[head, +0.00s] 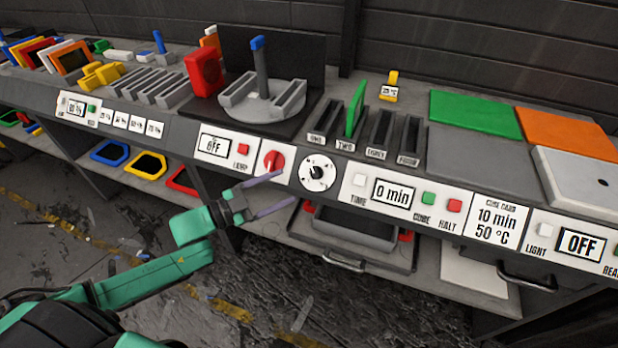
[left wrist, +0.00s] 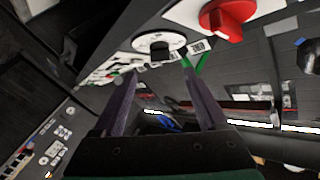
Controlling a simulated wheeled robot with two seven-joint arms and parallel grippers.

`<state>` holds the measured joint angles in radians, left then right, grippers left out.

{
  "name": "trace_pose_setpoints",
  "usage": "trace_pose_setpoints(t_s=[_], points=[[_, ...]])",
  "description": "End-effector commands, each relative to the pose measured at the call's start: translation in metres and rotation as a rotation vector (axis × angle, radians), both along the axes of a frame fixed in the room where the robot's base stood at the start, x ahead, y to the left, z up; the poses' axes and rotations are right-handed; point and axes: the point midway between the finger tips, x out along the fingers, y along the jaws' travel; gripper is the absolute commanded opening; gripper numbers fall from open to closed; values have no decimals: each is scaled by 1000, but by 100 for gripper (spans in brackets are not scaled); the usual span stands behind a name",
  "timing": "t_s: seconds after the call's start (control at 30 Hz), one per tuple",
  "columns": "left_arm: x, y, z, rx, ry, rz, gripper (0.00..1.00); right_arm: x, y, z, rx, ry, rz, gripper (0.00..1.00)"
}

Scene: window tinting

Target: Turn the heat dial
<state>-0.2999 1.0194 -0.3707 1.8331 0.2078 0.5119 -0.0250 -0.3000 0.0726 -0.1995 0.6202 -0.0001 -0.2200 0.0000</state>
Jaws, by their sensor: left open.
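A round white dial (head: 317,173) with a black centre knob is on the front panel of the bench, and it also shows in the left wrist view (left wrist: 172,40). A red knob (head: 272,162) sits on a white plate just left of it; it is at the top of the left wrist view (left wrist: 230,16). I cannot read a heat label on either. My left gripper (head: 285,188) is open and empty, below the red knob and to the lower left of the white dial. In the left wrist view its two fingers (left wrist: 157,74) are spread below the dial. My right gripper is not in view.
The panel holds a "0 min" display (head: 394,194), a green button (head: 428,198), a red button (head: 454,205) and a cure card (head: 496,221). Below is a shelf with a grey tray (head: 350,258). A turntable (head: 262,103) and slotted racks stand on the bench. Floor in front is open.

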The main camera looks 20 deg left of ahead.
Motion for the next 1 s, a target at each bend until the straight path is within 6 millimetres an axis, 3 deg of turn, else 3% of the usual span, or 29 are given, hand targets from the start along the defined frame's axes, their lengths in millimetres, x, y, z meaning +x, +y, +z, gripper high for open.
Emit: trace_pose_setpoints(t_s=[0.33,0.7,0.77,0.9,1.0], points=[[55,-48,2,-1,-3,3,75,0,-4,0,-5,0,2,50],[64,-58,-1,2,1,2,75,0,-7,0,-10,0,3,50],[64,-58,-1,2,1,1,56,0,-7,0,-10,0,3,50],[64,-58,-1,2,1,1,2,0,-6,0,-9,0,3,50],[64,-58,0,0,1,3,0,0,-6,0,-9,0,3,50]])
